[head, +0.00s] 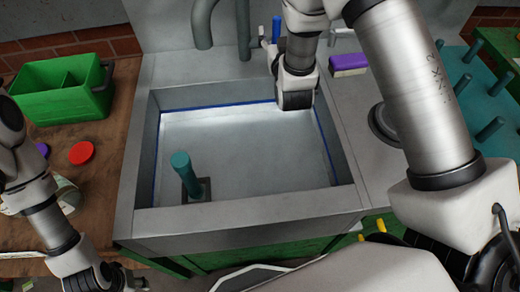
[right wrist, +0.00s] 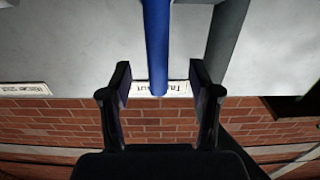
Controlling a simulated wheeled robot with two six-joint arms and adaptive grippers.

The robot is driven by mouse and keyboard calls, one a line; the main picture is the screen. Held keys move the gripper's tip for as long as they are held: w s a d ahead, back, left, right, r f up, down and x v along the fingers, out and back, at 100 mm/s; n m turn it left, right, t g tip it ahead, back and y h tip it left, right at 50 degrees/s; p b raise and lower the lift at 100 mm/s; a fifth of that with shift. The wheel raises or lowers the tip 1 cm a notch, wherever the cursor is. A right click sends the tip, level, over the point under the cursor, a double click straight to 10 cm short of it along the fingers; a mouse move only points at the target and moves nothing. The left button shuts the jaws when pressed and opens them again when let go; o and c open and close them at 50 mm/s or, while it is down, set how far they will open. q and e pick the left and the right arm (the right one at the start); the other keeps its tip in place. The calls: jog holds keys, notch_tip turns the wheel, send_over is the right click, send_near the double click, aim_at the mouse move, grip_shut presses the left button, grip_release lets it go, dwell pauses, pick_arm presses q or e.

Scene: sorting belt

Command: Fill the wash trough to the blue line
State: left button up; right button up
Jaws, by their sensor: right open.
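The grey metal wash trough (head: 145,222) sits in the middle of the head view. A blue line (head: 215,106) runs along its inner walls. The inside looks pale and even; I cannot tell the water level. A teal upright post (head: 182,165) stands on a dark square near the trough's front left. A grey spout (head: 203,25) hangs behind the trough, beside a blue handle (head: 276,30). My right gripper (head: 273,58) is at the handle, partly hidden by its arm. In the right wrist view the blue bar (right wrist: 157,40) stands between its open fingers (right wrist: 160,75).
A green crate (head: 60,105) and a red disc (head: 81,153) are on the brown bench at left. A purple-and-white brush or block (head: 348,62) lies right of the trough. Teal pegs (head: 490,130) stand at far right. A label (right wrist: 170,88) is on the wall behind the bar.

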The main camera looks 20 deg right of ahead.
jog(key=v, duration=0.7)
jog(key=shift+s+b, duration=0.15)
jog(key=shift+b, duration=0.25)
